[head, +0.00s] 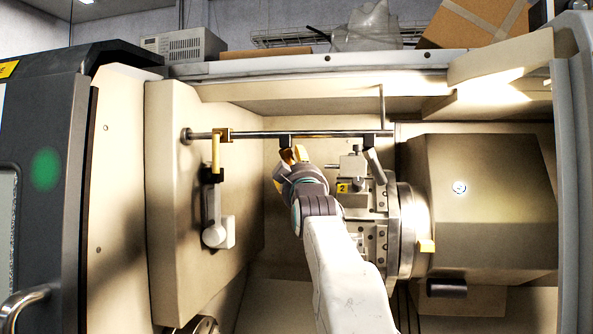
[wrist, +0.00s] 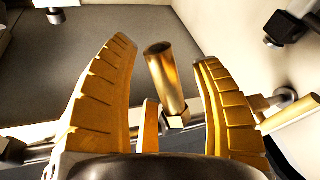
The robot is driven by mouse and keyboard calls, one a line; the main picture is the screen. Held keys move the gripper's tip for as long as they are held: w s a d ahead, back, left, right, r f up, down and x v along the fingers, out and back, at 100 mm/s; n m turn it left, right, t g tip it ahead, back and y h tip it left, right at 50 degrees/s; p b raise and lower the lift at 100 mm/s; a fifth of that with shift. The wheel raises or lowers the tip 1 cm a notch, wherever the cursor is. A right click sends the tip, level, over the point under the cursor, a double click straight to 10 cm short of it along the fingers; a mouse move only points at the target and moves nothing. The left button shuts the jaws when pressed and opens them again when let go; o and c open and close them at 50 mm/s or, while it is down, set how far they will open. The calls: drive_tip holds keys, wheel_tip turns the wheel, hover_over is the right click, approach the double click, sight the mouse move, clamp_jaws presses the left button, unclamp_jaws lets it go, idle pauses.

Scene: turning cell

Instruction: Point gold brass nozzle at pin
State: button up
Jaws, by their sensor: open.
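The gold brass nozzle (wrist: 165,75) is a short shiny tube in the wrist view, rising from a fitting at the rail. My gripper (wrist: 167,52) is open, with one yellow ribbed finger on each side of the nozzle. Gaps show on both sides, so neither finger appears to touch it. In the head view my gripper (head: 293,155) is just below the horizontal rail (head: 340,134), and it hides most of the nozzle. I cannot clearly tell which part is the pin.
A yellow nozzle (head: 215,152) hangs from the rail's left part. A grey nozzle (head: 375,166) slants from its right part, near the slotted round faceplate (head: 406,225) and a yellow "2" tag (head: 343,187). Cream walls enclose the cell.

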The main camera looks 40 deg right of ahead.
drive_tip(key=v, duration=1.2)
idle(0.4)
idle(0.4)
